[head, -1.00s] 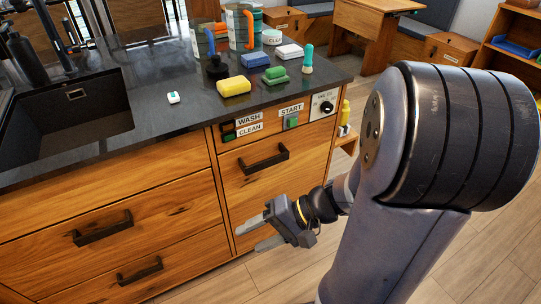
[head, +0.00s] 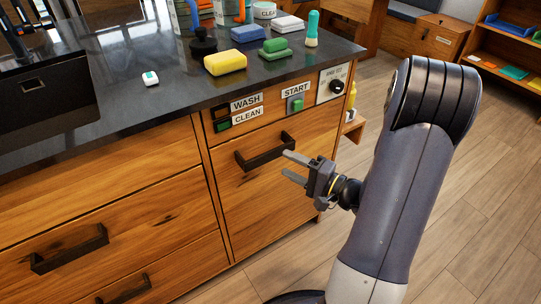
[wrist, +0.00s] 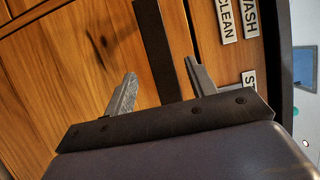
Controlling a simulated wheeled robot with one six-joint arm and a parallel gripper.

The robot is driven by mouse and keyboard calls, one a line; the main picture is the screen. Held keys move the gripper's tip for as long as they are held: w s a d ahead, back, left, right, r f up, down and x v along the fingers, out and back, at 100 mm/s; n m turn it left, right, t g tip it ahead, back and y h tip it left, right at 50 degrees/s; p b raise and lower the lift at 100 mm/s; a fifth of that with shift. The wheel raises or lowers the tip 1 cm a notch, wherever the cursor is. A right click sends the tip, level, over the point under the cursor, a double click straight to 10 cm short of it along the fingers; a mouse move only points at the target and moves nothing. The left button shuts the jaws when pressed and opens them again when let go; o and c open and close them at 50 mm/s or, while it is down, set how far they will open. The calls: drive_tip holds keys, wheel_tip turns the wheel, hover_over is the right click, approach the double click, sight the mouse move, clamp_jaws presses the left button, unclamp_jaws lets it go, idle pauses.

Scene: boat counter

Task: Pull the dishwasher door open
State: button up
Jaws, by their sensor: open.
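The dishwasher door (head: 258,195) is a wooden front panel, closed flush below the WASH, CLEAN and START labels. Its black bar handle (head: 262,157) runs across its upper part. My gripper (head: 285,163) is open and empty at the right end of the handle, with its fingertips close to it. In the wrist view, the handle (wrist: 157,45) runs between the two open fingers of my gripper (wrist: 160,82). I cannot tell whether the fingers touch the handle or how deep it lies between them.
A dark counter (head: 150,110) overhangs the door and holds a yellow sponge (head: 225,63), green and blue blocks, and a sink at left. A START button (head: 295,104) and a dial (head: 337,87) sit above the door. Drawers with black handles (head: 70,248) are at left.

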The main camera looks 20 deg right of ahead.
sight(272, 157)
drive_tip(key=shift+x, duration=3.5)
drive_tip(key=shift+s, duration=0.1)
drive_tip(key=shift+c, duration=0.2)
clamp_jaws()
